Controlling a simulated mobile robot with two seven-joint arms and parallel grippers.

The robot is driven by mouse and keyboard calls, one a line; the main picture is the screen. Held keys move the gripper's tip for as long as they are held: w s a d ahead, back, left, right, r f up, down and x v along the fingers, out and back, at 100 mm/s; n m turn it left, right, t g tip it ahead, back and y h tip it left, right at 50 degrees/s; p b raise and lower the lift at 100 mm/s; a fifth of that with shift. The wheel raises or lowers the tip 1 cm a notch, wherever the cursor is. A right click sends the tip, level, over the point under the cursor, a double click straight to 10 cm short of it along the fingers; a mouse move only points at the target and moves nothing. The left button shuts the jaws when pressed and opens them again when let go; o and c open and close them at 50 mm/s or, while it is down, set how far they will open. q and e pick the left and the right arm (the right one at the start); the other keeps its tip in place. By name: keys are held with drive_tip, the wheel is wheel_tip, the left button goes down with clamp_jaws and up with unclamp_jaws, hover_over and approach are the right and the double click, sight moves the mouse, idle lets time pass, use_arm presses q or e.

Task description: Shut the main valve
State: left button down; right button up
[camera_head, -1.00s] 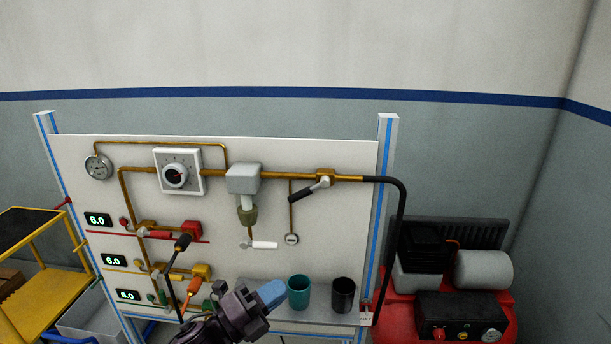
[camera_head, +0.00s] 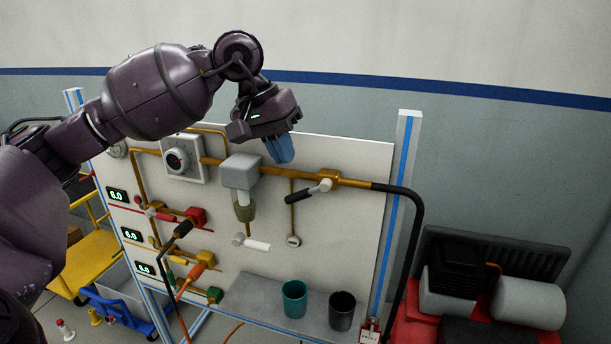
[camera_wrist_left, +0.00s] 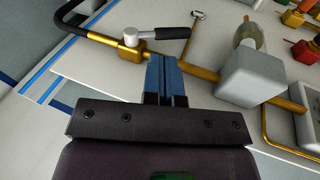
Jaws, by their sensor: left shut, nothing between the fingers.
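The valve body (camera_head: 327,179) is brass and sits on the upper pipe near the black hose. Its lever has a black grip (camera_head: 299,196) pointing left and slightly down in the head view. In the left wrist view the brass body (camera_wrist_left: 131,52) and black grip (camera_wrist_left: 173,33) lie just beyond the fingertips. My left gripper (camera_head: 281,152) is shut and empty, with blue fingers pointing down, above and left of the lever. It also shows in the left wrist view (camera_wrist_left: 161,60). I see no contact with the lever; the remaining gap is hard to judge. My right gripper is out of view.
A grey block with a filter bowl (camera_head: 241,172) sits left of the lever. A teal cup (camera_head: 294,299) and black cup (camera_head: 341,311) stand on the shelf (camera_head: 257,297). A compressor (camera_head: 527,303) stands right.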

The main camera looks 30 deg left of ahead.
sight(305, 194)
use_arm(q)
drive_tip(key=shift+m+y, duration=0.4)
drive_tip(key=shift+y, duration=0.4)
drive_tip(key=w+f, duration=0.1)
drive_tip(key=f, duration=0.1)
drive_tip(key=w+f, duration=0.1)
drive_tip(key=f, duration=0.2)
drive_tip(key=w+f, duration=0.1)
drive_tip(key=f, duration=0.1)
drive_tip(key=shift+a+f, duration=0.15)
drive_tip(key=shift+a, duration=0.05)
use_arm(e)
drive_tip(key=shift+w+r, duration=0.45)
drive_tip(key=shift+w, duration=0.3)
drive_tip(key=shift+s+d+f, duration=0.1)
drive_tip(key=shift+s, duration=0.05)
